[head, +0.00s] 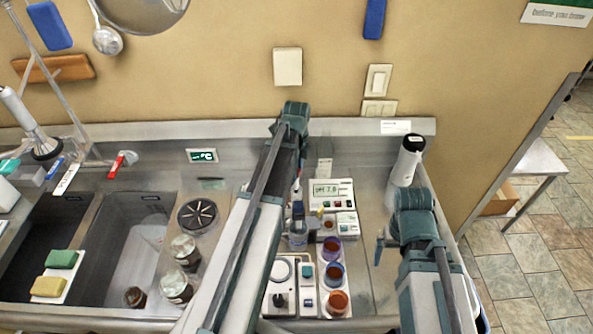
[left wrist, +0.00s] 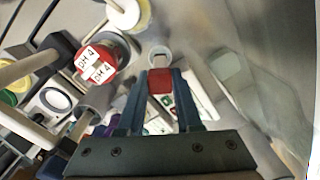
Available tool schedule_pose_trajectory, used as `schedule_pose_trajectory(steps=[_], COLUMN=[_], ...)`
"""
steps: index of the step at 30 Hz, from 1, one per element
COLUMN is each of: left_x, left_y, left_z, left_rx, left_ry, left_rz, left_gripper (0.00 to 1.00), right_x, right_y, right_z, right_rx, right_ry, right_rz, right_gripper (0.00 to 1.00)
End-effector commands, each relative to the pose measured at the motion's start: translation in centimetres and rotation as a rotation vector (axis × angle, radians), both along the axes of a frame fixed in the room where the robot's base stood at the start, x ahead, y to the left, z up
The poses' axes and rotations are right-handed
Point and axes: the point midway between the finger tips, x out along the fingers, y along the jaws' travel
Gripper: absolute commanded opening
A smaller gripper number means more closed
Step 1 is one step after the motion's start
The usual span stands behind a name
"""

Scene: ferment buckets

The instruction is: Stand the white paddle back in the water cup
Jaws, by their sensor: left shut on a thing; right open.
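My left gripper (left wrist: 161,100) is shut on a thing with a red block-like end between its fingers. I take it for the white paddle (left wrist: 161,82), but its white part does not show clearly. In the head view this gripper (head: 298,208) points down, partly behind my arm, just above a small clear cup (head: 297,240), which looks like the water cup. A pale round rim shows just beyond the red end in the left wrist view. I cannot tell whether the held thing touches the cup. My right gripper (head: 380,250) is open, over the counter's right side.
A pH meter (head: 332,190) stands right of the cup. Several cups of coloured liquid, including a red-brown one (head: 337,301), stand in front. A black-topped white bottle (head: 406,165) stands behind my right gripper. Glass jars (head: 185,250) and a sink (head: 135,225) lie left.

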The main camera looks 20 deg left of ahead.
Motion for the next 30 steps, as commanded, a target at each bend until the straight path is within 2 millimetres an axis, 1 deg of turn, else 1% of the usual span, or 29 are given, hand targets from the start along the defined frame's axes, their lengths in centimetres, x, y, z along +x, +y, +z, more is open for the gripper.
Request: schedule_pose_trajectory(steps=[1,9,14,22,23,24,28,30], left_x=[0.0,0.0,0.0,0.0,0.0,0.0,0.0,0.0], left_y=[0.0,0.0,0.0,0.0,0.0,0.0,0.0,0.0], left_z=[-1.0,-3.3,-3.8,-3.7,-3.7,-3.7,-3.7,-3.7], left_rx=[0.0,0.0,0.0,0.0,0.0,0.0,0.0,0.0], left_ry=[0.0,0.0,0.0,0.0,0.0,0.0,0.0,0.0], left_rz=[0.0,0.0,0.0,0.0,0.0,0.0,0.0,0.0], left_gripper=[0.0,0.0,0.0,0.0,0.37,0.44,0.68,0.69], right_x=[0.0,0.0,0.0,0.0,0.0,0.0,0.0,0.0], right_y=[0.0,0.0,0.0,0.0,0.0,0.0,0.0,0.0], right_z=[-1.0,-3.3,-3.8,-3.7,-3.7,-3.7,-3.7,-3.7], right_rx=[0.0,-0.001,-0.001,0.0,0.0,0.0,0.0,0.0], right_ry=[0.0,0.0,0.0,0.0,0.0,0.0,0.0,0.0], right_rz=[0.001,0.002,0.002,0.001,0.001,0.001,0.001,0.001], right_gripper=[0.99,0.99,0.99,0.99,0.99,0.99,0.99,0.99])
